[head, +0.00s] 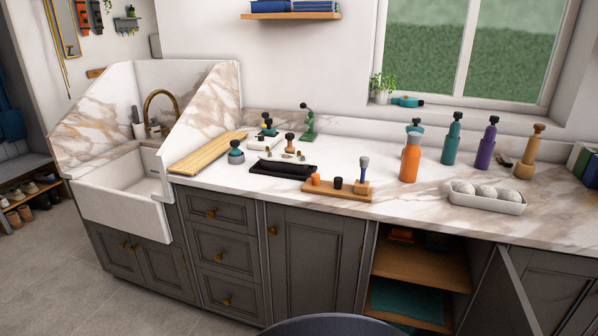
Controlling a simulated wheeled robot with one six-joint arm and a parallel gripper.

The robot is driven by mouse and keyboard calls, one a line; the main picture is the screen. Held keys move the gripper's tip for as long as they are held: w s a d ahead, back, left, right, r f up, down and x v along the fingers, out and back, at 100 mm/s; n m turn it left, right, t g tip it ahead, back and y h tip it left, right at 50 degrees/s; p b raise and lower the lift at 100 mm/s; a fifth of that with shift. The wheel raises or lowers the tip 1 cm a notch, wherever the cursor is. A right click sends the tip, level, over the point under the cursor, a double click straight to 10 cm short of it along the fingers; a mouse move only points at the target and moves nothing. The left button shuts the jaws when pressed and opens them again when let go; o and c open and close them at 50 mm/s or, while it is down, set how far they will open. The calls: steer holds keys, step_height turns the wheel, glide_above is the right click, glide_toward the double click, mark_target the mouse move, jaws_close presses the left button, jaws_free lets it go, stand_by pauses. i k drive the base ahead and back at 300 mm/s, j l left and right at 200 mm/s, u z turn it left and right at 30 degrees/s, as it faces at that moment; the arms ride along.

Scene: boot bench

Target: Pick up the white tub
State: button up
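A low white rectangular tub (487,205) sits upright on the marble counter at the right, near the front edge. It is the one thing here that fits the name white tub, apart from the fixed sink. Several pale round balls (487,191) lie in it. My gripper is not in view, and nothing is seen touching the tub.
A wooden stand (337,190) and black tray (283,169) lie further left. Below, a cabinet door (497,293) hangs open.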

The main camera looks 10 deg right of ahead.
mark_target(515, 208)
steer(key=i+z, duration=0.15)
steer(key=z, duration=0.35)
steer(key=i+j+z, duration=0.15)
steer(key=z, duration=0.3)
steer(key=i+j+z, duration=0.15)
steer(key=z, duration=0.35)
steer(key=i+j+z, duration=0.1)
steer(key=z, duration=0.35)
steer(key=i+j+z, duration=0.15)
steer(key=z, duration=0.2)
steer(key=i+j+z, duration=0.15)
steer(key=j+z, duration=0.2)
steer(key=i+j+z, duration=0.1)
steer(key=j+z, duration=0.55)
steer(key=i+j, duration=0.05)
steer(key=j, duration=0.05)
